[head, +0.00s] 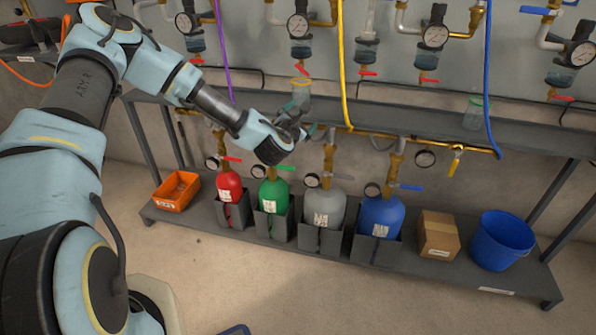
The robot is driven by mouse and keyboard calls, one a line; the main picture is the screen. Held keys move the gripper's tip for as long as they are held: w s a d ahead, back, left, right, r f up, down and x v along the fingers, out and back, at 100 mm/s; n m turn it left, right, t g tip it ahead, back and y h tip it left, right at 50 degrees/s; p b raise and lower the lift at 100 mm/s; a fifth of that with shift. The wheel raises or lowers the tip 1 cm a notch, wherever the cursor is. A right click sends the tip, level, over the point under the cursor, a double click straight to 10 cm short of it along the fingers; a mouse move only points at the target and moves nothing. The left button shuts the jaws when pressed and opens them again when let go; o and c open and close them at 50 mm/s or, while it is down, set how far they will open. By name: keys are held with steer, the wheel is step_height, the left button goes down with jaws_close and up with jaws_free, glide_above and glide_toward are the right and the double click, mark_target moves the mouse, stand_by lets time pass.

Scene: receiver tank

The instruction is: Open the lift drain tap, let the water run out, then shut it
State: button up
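Several regulator units with glass bowls hang in a row at the top, each with a red drain tap below. One red tap (302,69) is under the second bowl (300,48); others are under the third (368,73), fourth (428,79) and far right bowls (562,98). I cannot read which one is the lift drain. A clear jar with an orange rim (300,83) is below the second tap. My gripper (301,118) is right at this jar's lower part, overlapping it. I cannot tell whether the fingers hold it. Water flow is not visible.
Another clear jar (474,113) stands on the upper shelf (400,125) at right. Purple, yellow (342,70) and blue hoses (488,80) hang down across the shelf. Below are gas bottles (323,207), an orange bin (177,190), a cardboard box (438,235) and a blue bucket (502,241).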

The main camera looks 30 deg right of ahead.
steer(key=s+a+f+m+g+y+p, duration=0.1)
steer(key=s+a+f+m, duration=0.1)
steer(key=f+m, duration=0.3)
steer(key=s+a+f+m+g+y+p, duration=0.1)
steer(key=f+m, duration=0.4)
steer(key=f, duration=0.5)
steer(key=shift+s+a+f+p, duration=0.25)
steer(key=shift+s+a, duration=0.35)
steer(key=shift+s, duration=0.6)
steer(key=shift+r, duration=0.1)
steer(key=shift+c, duration=0.4)
